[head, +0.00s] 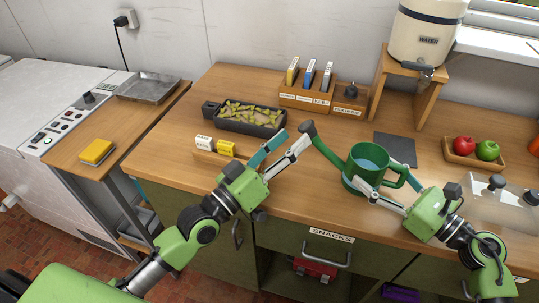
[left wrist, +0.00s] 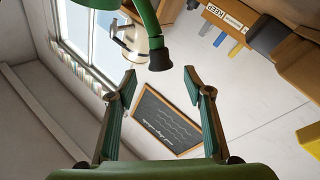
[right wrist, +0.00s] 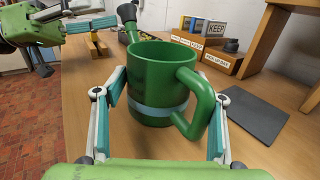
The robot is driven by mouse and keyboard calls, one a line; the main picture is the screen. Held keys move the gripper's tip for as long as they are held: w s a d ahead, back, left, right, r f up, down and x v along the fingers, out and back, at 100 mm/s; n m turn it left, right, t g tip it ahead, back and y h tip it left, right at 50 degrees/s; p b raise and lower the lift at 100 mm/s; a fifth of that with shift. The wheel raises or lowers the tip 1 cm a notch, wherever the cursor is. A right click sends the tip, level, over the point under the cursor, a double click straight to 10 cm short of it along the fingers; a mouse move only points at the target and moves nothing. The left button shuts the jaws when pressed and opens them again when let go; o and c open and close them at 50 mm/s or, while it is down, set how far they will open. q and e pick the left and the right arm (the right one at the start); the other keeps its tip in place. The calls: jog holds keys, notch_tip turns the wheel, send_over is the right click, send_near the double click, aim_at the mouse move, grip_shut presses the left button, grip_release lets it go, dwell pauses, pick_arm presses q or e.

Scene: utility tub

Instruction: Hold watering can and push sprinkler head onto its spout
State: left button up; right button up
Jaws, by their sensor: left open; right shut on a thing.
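The green watering can (head: 352,172) stands on the wooden counter, its spout slanting up to the left. Its body also shows in the right wrist view (right wrist: 150,95), with a pale band around it. The dark sprinkler head (head: 308,129) is at the spout's tip; it also shows in the left wrist view (left wrist: 159,60). How far it is seated I cannot tell. My right gripper (right wrist: 169,88) is shut on the can's body, one finger on each side. My left gripper (head: 296,140) is open and empty, its fingertips just short of the sprinkler head.
A dark planter (head: 240,127) and small white and yellow blocks (head: 227,148) lie left of the spout. A wooden organiser (head: 304,98) stands behind. A dark mat (head: 396,149) lies behind the can. A water dispenser (head: 425,35) on a stand and a fruit tray (head: 462,158) are right.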

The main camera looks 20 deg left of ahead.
pick_arm(q)
jog(key=v, duration=0.7)
jog(key=shift+s+a+r, duration=0.2)
jog(key=shift+s+a, duration=0.05)
jog(key=shift+s, duration=0.1)
pick_arm(e)
jog(key=shift+f, duration=0.1)
jog(key=o, duration=1.5)
jog(key=shift+a, duration=0.1)
jog(key=v, duration=1.2)
jog(key=shift+s, duration=0.1)
